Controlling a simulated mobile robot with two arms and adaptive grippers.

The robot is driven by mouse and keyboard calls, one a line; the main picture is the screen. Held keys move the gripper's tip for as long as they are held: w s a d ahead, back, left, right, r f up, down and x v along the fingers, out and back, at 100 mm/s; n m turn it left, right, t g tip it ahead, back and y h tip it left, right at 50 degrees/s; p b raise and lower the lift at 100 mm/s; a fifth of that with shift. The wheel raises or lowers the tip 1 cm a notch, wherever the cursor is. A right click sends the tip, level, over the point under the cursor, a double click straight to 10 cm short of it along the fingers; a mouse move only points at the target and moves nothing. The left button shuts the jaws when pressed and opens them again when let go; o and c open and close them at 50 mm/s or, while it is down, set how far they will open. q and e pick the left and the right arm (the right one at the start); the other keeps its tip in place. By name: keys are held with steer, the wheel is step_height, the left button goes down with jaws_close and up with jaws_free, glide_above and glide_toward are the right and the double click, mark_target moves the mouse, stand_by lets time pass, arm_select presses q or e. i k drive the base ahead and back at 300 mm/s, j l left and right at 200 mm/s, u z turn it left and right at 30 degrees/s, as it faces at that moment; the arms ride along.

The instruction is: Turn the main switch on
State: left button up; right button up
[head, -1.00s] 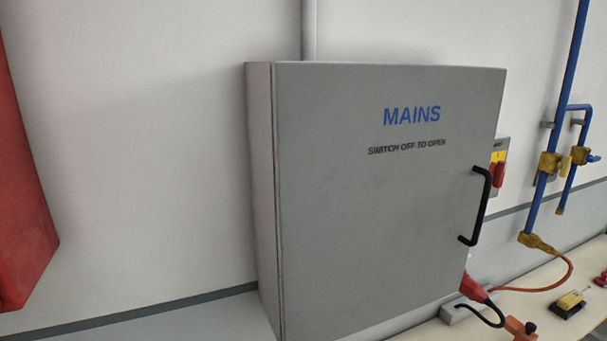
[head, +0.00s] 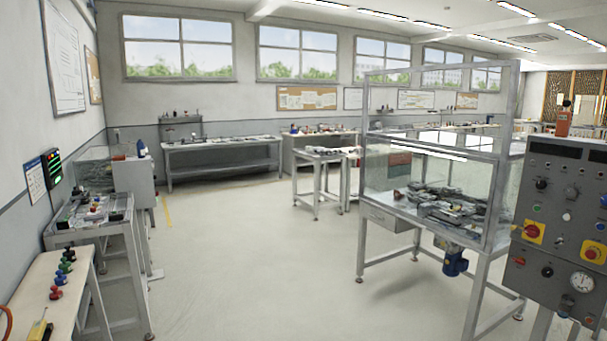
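The grey MAINS cabinet is not in the head view now, and neither is the small box with red and yellow parts beside it. A dark grey control panel (head: 560,225) stands at the right edge. It carries a red rotary knob on a yellow plate (head: 533,232) and a second red knob on a yellow plate (head: 593,252). I cannot tell whether either is the main switch or how it is set. Neither of my grippers is in view.
A glass-sided station (head: 445,190) on a metal frame stands right of centre. A workbench (head: 72,285) with coloured knobs and a narrow equipment table (head: 100,232) line the left wall. Benches (head: 222,145) stand at the back. The middle floor (head: 250,260) is clear.

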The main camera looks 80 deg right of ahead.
mark_target(532, 230)
steer(key=z, duration=4.25)
steer(key=i+j, duration=0.45)
steer(key=i+z, duration=0.05)
steer(key=i, duration=0.05)
